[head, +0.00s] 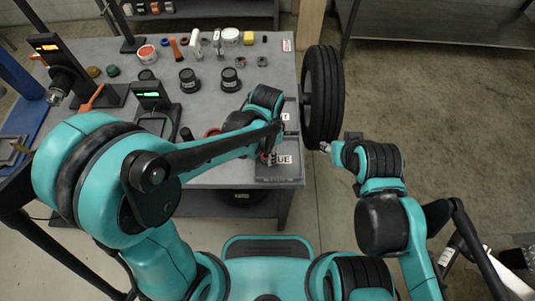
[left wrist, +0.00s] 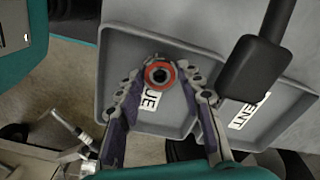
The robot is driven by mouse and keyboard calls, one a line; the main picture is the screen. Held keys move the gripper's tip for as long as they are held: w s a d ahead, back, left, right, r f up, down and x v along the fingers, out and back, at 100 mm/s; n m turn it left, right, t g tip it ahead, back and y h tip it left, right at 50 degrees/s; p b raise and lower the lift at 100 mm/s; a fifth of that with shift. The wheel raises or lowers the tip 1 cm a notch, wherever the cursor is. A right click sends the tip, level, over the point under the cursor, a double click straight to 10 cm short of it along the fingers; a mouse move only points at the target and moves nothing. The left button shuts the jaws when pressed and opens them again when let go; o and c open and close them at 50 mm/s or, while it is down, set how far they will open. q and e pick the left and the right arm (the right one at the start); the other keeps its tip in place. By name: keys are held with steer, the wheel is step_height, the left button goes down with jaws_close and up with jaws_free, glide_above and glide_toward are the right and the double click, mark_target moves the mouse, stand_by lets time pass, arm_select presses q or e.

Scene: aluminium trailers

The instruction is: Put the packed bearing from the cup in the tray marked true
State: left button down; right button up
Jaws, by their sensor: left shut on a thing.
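My left gripper (head: 268,158) is over the grey tray marked TRUE (head: 280,179) at the table's front right corner. In the left wrist view, its fingertips (left wrist: 161,82) are shut on the bearing (left wrist: 160,63), a round part with a red-orange ring and dark centre. The tray floor (left wrist: 125,60) lies behind the bearing, and the label shows only "UE". I cannot tell the gap between bearing and tray. In the head view the arm mostly hides the bearing. My right gripper (head: 326,147) is right of the table near the wheel; its fingers are too small to read.
A second tray, with a label ending in "ENT" (left wrist: 249,110), adjoins the first. A large black wheel (head: 322,95) stands at the table's right edge. Black cups (head: 188,79) and a green-lit display stand (head: 152,98) are farther back. A red-rimmed item (head: 212,132) is partly hidden by my arm.

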arm_select(q)
steer(key=shift+f, duration=0.2)
steer(key=shift+f, duration=0.1)
steer(key=c, duration=1)
jaws_free()
step_height(320, 180, up, 12)
steer(key=p, duration=0.5)
steer(key=s+a+r+n+t, duration=0.1)
steer(key=a+n+t, duration=0.1)
steer(key=a+n, duration=0.2)
steer(key=s+a+r+n+t, duration=0.2)
steer(key=a+n, duration=0.2)
steer(key=a, duration=0.4)
steer(key=s+a+r+n+t, duration=0.2)
steer(key=a+n+t, duration=0.1)
steer(key=a+n, duration=0.1)
steer(key=shift+s+a+r, duration=0.1)
steer(key=shift+a+r, duration=0.1)
steer(key=shift+a, duration=0.7)
